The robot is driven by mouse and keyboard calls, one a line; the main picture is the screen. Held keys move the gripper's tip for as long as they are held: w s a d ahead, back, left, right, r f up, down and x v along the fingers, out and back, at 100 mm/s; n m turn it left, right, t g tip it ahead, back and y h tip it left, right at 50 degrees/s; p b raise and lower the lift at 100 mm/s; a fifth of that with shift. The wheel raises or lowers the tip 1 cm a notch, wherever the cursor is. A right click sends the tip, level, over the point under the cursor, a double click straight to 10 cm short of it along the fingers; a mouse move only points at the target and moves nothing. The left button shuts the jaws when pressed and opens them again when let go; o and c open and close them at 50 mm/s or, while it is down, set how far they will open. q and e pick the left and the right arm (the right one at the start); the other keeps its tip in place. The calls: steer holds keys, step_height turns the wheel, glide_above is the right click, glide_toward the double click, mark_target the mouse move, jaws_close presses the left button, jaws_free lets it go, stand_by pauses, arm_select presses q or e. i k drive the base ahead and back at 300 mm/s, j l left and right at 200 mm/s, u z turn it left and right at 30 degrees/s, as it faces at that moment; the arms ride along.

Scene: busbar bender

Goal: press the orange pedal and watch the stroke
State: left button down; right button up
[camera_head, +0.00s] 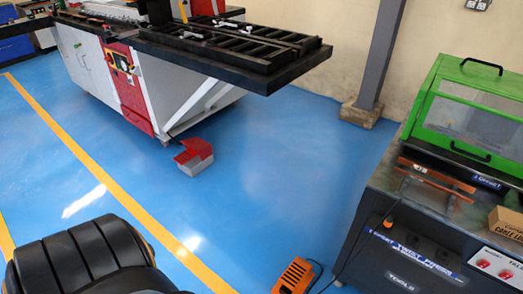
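The orange pedal (294,276) lies on the blue floor at the bottom of the head view, right of centre. Its lower end is close to the picture's bottom edge. A dark cable runs from beside it toward the bench machine (400,262) on the right. That machine has a green-framed clear cover (475,115), which appears shut. Neither of my grippers shows in this view. No contact with the pedal is visible.
A red and grey foot switch (195,157) stands by the large white and red machine (122,72). A grey post (378,60) stands behind. The central blue floor (255,200) is clear.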

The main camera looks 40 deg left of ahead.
mark_target(293, 277)
steer(key=u, duration=0.85)
